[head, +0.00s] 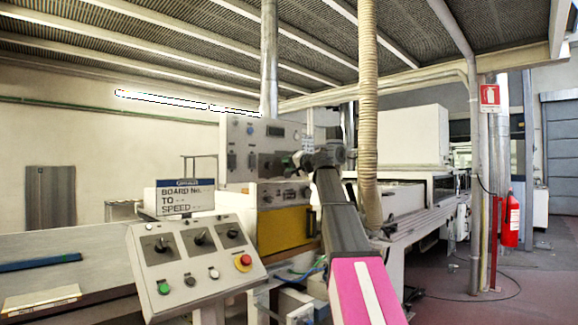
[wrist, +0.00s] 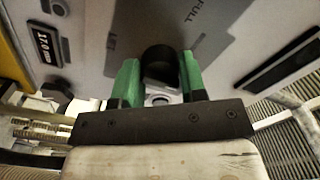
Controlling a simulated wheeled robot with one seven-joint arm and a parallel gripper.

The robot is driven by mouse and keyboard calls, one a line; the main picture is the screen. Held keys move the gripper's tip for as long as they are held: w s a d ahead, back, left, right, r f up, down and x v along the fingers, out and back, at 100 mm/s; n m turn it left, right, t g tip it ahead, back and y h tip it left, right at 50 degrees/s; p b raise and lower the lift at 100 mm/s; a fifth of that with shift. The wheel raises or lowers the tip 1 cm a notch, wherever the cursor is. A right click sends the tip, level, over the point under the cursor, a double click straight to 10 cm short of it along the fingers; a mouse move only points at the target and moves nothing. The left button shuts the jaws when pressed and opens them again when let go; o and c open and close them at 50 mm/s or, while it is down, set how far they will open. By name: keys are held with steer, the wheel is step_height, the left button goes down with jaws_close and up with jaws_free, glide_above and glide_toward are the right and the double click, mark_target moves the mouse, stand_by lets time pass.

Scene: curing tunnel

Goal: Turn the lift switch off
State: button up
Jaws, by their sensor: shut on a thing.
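My gripper (head: 289,160) is at the front of the upright grey control panel (head: 238,150) in the head view. In the wrist view its two green fingers (wrist: 160,75) stand on either side of a round black switch knob (wrist: 160,62) on a grey panel face, shut on it. The knob's pointer direction is hidden by the fingers and shadow. Printed words lie on the panel near the knob; "FULL" reads clearly, the one left of the knob does not. In the head view my gripper and wrist hide the knob.
A small display reading about 17.0 mm (wrist: 47,45) is left of the knob. A sloped console (head: 195,262) with several knobs, buttons and a red stop button (head: 243,262) stands in front. A ribbed hose (head: 369,110) hangs close right of my arm. A fire extinguisher (head: 511,220) stands far right.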

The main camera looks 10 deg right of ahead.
stand_by(0.4)
steer(key=o, duration=0.9)
steer(key=shift+s, duration=0.1)
steer(key=v, duration=1)
steer(key=shift+s+d, duration=0.25)
